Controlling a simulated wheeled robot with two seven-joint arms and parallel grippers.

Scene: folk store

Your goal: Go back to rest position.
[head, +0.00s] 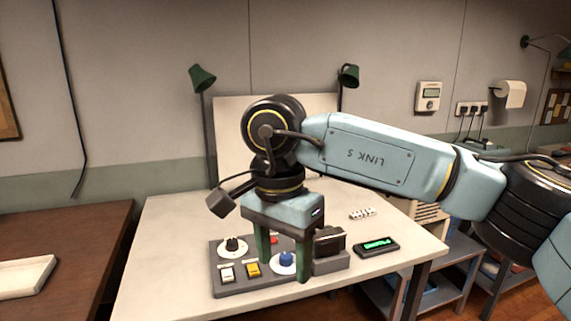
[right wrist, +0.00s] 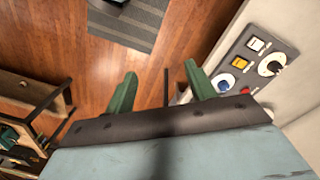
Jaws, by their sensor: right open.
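My right gripper (head: 281,245) points down in front of a grey control panel (head: 228,288) on the white table, its two green fingers apart. In the right wrist view the fingers (right wrist: 162,88) are spread with nothing between them but floor and the table's edge. The panel has a black knob (head: 233,245), a blue knob (head: 285,259), a white switch (head: 227,272), a yellow switch (head: 253,269) and a red button (head: 274,239). The panel also shows at the right of the right wrist view (right wrist: 249,62). My left gripper is not in view.
The white table (head: 160,240) also bears a black device (head: 329,243) and a green-lit display (head: 377,246). Two green lamps (head: 202,77) stand at the back by a white board. A brown table (head: 70,260) with a white tray (head: 22,276) is at left. Shelving (head: 445,275) is at right.

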